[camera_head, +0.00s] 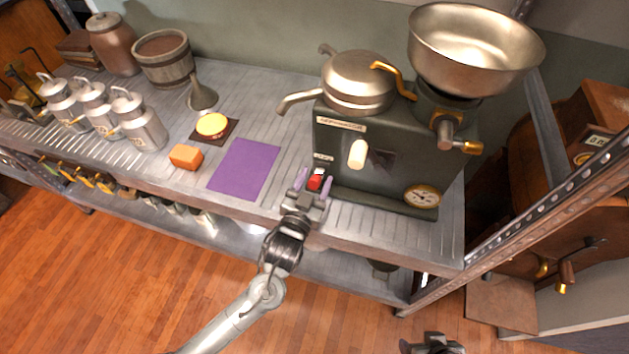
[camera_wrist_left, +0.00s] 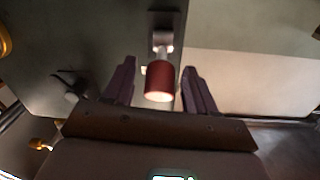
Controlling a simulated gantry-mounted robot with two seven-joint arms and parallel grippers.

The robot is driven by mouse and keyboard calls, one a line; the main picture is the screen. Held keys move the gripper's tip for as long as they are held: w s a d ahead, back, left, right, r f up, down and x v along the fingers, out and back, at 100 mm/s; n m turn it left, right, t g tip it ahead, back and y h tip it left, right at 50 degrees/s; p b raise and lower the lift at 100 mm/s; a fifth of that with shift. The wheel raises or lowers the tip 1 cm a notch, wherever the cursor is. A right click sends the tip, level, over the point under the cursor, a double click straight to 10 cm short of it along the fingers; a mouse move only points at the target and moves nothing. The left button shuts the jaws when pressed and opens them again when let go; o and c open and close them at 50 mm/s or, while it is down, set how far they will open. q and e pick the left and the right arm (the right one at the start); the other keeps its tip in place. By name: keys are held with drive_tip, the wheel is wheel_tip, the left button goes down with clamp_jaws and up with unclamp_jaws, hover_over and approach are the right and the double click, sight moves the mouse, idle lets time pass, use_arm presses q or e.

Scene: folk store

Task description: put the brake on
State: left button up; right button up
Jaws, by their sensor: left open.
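The dark green machine (camera_head: 410,165) stands at the right end of the metal bench. A small lever with a red knob (camera_head: 315,183), apparently the brake, is at its lower left front. In the left wrist view, the red cylindrical knob (camera_wrist_left: 160,82) has a pale end and a short metal stem on a dark mount (camera_wrist_left: 164,22). My left gripper (camera_head: 314,184) is open, with one purple finger on each side of the knob. Gaps show between the knob and both fingers (camera_wrist_left: 159,85) in the wrist view. My right gripper's fingers are not visible.
A large steel bowl (camera_head: 472,45) tops the machine; a spout (camera_head: 297,101) sticks out left. A cream knob (camera_head: 357,153) and a gauge (camera_head: 422,196) are on its front. A purple mat (camera_head: 245,169) and orange block (camera_head: 186,156) lie left. A shelf post (camera_head: 560,205) stands right.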

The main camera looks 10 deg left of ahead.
use_arm(q)
clamp_jaws()
drive_tip(key=shift+s+f+t+b, duration=0.1)
drive_tip(key=shift+f+t+b, duration=0.35)
drive_tip(key=shift+b, duration=0.25)
drive_tip(key=shift+s+t, duration=0.1)
drive_tip(key=shift+t, duration=0.15)
drive_tip(key=shift+r, duration=0.1)
unclamp_jaws()
